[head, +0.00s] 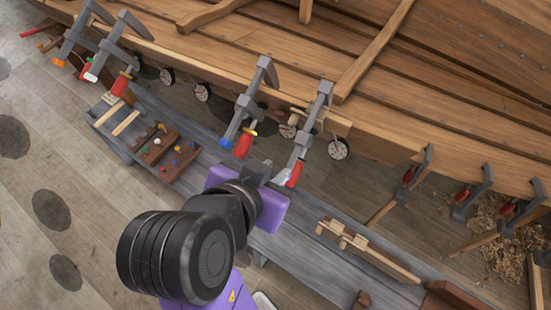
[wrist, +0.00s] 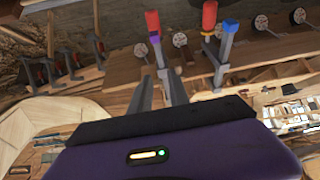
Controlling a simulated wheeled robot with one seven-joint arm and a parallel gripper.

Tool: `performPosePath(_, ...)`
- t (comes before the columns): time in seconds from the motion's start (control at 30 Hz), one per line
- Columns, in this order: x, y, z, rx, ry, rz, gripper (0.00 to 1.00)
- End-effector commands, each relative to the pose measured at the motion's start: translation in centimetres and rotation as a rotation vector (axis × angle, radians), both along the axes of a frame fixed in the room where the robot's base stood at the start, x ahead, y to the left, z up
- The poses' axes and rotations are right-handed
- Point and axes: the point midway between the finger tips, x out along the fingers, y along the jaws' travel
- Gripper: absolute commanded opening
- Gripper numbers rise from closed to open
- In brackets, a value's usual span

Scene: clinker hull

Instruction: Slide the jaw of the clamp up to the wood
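Several grey bar clamps with red handles hang along the edge of the wooden hull (head: 400,130). The clamp nearest my gripper (head: 305,128) has its red handle (head: 294,174) low; in the wrist view its red handle (wrist: 153,22) shows above a purple tip. A neighbouring clamp (head: 250,100) has a blue tip; its red handle also shows in the wrist view (wrist: 209,14). My gripper (head: 262,172) is just left of the nearest clamp's lower end. Its two grey fingers stand apart in the wrist view (wrist: 160,92), seemingly with nothing gripped. Whether they touch the bar cannot be told.
A grey bench (head: 210,160) runs below the hull. On it are a brown tool block (head: 165,152) and a wooden piece with pegs (head: 365,250). Round dial-like discs (head: 338,149) hang under the hull edge. More clamps (head: 475,192) stand to the right.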

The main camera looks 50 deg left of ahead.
Motion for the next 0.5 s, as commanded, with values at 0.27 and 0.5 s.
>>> performPosePath(0.27,1.6,0.5,-2.3,0.001,0.000,-0.001,0.22)
performPosePath(0.5,3.3,1.1,-4.2,0.001,0.000,-0.002,0.22)
